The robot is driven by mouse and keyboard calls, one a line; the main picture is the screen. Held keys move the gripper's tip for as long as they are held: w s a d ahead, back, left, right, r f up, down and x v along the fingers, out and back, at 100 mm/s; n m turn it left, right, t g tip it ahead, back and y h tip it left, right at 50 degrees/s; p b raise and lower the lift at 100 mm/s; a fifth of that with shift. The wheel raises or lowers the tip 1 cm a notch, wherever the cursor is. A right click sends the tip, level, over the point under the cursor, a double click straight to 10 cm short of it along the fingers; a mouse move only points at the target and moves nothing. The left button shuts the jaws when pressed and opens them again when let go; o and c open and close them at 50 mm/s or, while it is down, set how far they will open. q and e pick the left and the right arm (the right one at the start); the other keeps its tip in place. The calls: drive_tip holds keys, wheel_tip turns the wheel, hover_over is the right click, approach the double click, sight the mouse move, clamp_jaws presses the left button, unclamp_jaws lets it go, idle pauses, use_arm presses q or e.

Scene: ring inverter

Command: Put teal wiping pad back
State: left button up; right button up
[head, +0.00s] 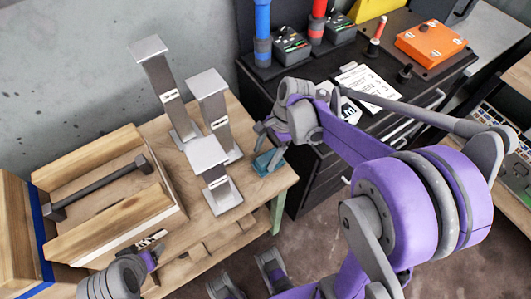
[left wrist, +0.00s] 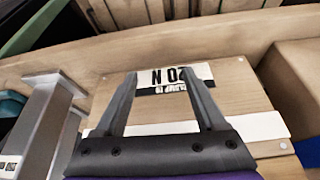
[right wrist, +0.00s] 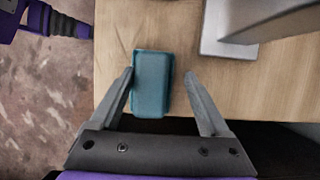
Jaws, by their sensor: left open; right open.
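The teal wiping pad (right wrist: 152,85) lies on the wooden bench top, close to its edge. My right gripper (right wrist: 159,74) is open, with one finger on each side of the pad. The pad sits nearer the left finger in the right wrist view; I cannot tell whether they touch. In the head view the pad (head: 268,162) is partly hidden under the right gripper. My left gripper (left wrist: 159,72) is open and empty, in front of a wooden panel with a black-and-white label (left wrist: 170,77).
Several grey metal stands (head: 212,185) rise on the bench just left of the pad. A wooden tray with a dark bar (head: 98,188) is further left. A black cabinet (head: 310,175) stands at the right, bearing tools and an orange box (head: 430,43).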

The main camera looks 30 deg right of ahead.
use_arm(q)
drive_tip(key=shift+r+p, duration=0.8)
drive_tip(key=shift+r, duration=0.1)
use_arm(e)
drive_tip(key=v, duration=1.2)
use_arm(q)
drive_tip(key=shift+w, duration=0.1)
use_arm(e)
drive_tip(key=s+a+f+n+t+h, duration=0.2)
drive_tip(key=s+a+f+n, duration=0.1)
drive_tip(key=s+n, duration=0.3)
drive_tip(key=s+a+f+n+t+h, duration=0.2)
drive_tip(key=s+a+f+n+t, duration=0.1)
drive_tip(key=n, duration=0.8)
drive_tip(key=shift+s+a+f, duration=0.45)
drive_tip(key=shift+s+a, duration=0.35)
drive_tip(key=shift+s, duration=0.6)
drive_tip(key=shift+s, duration=0.1)
